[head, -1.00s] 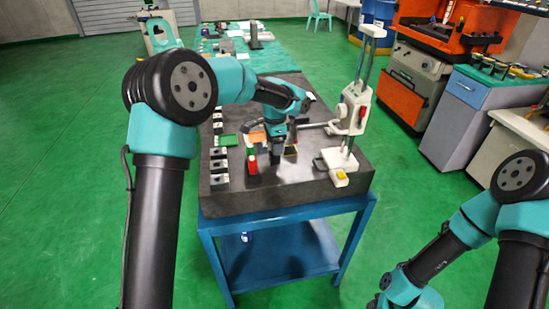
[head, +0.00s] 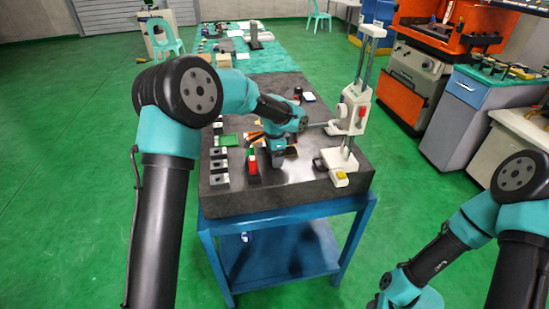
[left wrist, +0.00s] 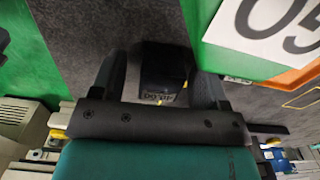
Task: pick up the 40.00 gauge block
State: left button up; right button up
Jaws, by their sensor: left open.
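The 40.00 gauge block (left wrist: 163,72) shows in the left wrist view as a dark block whose label reads upside down. My left gripper (left wrist: 160,62) is open, with one finger on each side of the block. A gap shows on the left; whether the right finger touches the block I cannot tell. In the head view my left gripper (head: 277,158) is low over the dark granite plate (head: 300,190), and the arm hides the block there. My right arm stands at the lower right of the head view, its gripper out of frame.
A red and black object (head: 252,165) stands just left of my left gripper. A white height gauge (head: 345,130) stands to its right. Several grey blocks (head: 218,166) line the plate's left edge. A white numbered face (left wrist: 265,25) is close on the right in the wrist view.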

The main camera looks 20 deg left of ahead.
pick_arm(q)
jog(key=c, duration=1.3)
jog(key=shift+o, duration=0.2)
jog(key=shift+r, duration=0.1)
jog(key=shift+r, duration=1.2)
jog(key=s+d+r, duration=0.1)
jog(key=s+d, duration=0.1)
jog(key=s, duration=0.5)
jog(key=s+d+r, duration=0.1)
jog(key=s+d, duration=0.1)
jog(key=s, duration=0.6)
jog(key=shift+s+d+r, duration=0.2)
